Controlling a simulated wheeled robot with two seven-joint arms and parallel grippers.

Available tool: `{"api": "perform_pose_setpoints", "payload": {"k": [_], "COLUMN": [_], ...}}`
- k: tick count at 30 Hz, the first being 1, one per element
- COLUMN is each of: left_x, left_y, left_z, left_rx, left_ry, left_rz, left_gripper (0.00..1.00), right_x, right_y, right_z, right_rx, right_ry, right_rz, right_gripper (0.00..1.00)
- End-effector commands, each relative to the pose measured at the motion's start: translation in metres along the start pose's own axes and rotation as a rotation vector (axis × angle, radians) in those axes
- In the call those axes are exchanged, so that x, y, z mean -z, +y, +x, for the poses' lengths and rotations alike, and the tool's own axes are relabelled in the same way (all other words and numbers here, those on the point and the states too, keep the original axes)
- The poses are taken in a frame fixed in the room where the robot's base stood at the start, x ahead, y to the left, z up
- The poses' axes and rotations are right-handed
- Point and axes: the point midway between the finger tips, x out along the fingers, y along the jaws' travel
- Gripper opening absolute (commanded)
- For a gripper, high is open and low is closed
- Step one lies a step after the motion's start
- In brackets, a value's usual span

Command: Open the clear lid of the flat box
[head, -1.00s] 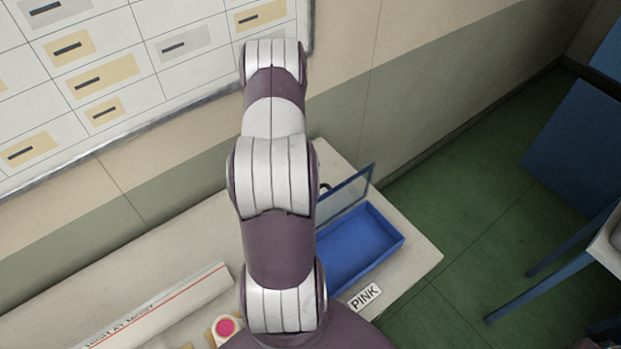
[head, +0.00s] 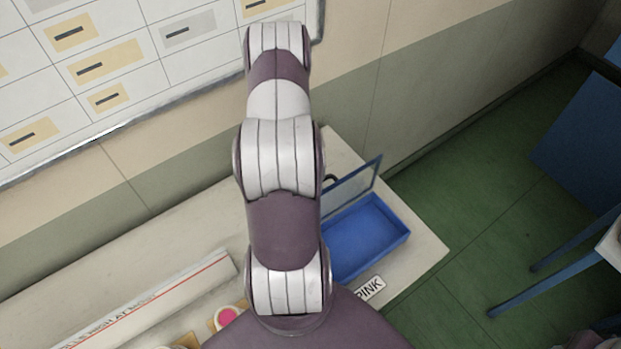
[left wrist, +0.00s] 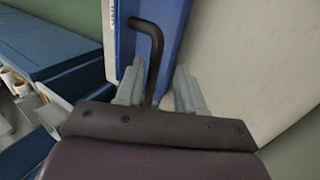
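The flat blue box (head: 372,236) lies on the pale table, its near left part hidden by my arm. Its clear lid (head: 356,184), with a blue frame, stands raised along the box's far left side. A black handle (head: 331,178) shows at the lid, partly hidden by my arm. In the left wrist view the bent black handle (left wrist: 154,45) stands between the fingers of my left gripper (left wrist: 158,90), beside a blue edge. The fingers are apart, with gaps to the handle. My right gripper is not in view.
A label reading PINK (head: 371,288) lies at the box's near side. A long white box (head: 160,300) and a pink round thing (head: 228,317) are on the table to the left. A wall is behind.

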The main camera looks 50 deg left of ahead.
Motion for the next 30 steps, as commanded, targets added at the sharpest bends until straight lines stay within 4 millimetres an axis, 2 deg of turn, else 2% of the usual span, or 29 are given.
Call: {"api": "perform_pose_setpoints", "payload": {"k": [5,9,10,15,19,24,30], "left_x": [0.001,0.001,0.001,0.001,0.001,0.000,0.000], "left_y": [-0.001,-0.002,0.002,0.005,0.005,0.003,0.000], "left_z": [-0.006,-0.027,-0.040,-0.079,-0.103,-0.121,-0.127], "left_rx": [0.003,0.005,0.002,-0.001,-0.001,-0.003,-0.002], "left_ry": [0.003,0.004,0.002,0.000,0.001,-0.001,-0.001], "left_rz": [0.001,0.001,0.000,-0.001,-0.002,-0.001,0.000], "left_gripper": [0.38,0.38,0.38,0.38,0.38,0.38,0.38], "right_x": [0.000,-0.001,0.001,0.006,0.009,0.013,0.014], "right_y": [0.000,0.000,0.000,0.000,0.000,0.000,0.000], "right_z": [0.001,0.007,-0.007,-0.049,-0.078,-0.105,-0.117], "right_rx": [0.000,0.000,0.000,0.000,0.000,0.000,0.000], "right_ry": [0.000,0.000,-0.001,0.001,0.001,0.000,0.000], "right_rz": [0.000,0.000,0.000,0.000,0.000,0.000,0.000], "right_gripper": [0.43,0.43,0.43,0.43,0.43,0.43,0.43]}}
